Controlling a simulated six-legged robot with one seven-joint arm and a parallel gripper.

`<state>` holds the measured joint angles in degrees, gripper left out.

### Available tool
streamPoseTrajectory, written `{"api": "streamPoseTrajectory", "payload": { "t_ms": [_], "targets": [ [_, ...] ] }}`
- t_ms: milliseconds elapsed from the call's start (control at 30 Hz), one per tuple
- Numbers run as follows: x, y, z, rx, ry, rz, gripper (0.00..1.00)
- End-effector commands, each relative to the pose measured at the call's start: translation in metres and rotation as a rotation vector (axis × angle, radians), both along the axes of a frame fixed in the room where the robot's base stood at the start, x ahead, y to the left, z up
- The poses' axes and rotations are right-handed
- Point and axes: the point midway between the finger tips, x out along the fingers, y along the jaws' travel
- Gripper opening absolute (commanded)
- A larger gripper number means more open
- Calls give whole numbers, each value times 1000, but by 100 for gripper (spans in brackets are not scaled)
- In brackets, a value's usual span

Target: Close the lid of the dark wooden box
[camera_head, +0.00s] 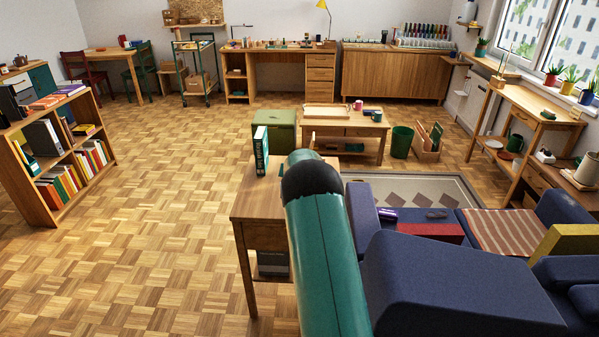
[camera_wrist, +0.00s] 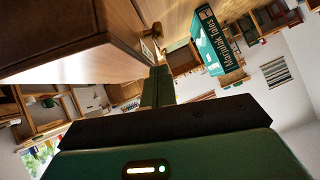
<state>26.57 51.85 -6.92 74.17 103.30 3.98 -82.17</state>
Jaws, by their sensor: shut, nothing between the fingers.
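In the wrist view, a large brown wooden shape (camera_wrist: 60,32) fills the upper left, close to the camera. It looks like part of the dark wooden box, but I cannot tell which part or how far open its lid is. A small brass-coloured piece (camera_wrist: 152,36) shows near its right end. My gripper (camera_wrist: 160,72) is shut and empty, its green fingers pointing towards that piece; I cannot tell if they touch. In the head view my green arm reaches over the wooden side table (camera_head: 252,205) and hides the gripper and any box there.
A teal book (camera_head: 261,151) stands upright on the side table, and also shows in the wrist view (camera_wrist: 211,42). A blue sofa (camera_head: 450,275) stands close on the right. A low table (camera_head: 345,128) and a green chest (camera_head: 273,128) stand beyond. The parquet on the left is clear.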

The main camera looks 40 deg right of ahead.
Motion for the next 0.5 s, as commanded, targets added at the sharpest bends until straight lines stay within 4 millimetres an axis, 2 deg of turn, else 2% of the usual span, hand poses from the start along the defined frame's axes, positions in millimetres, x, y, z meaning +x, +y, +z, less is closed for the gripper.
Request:
{"api": "streamPoseTrajectory", "payload": {
  "t_ms": [500],
  "targets": [
    [15,17,-26,-178,152,-3,0]
  ]
}}
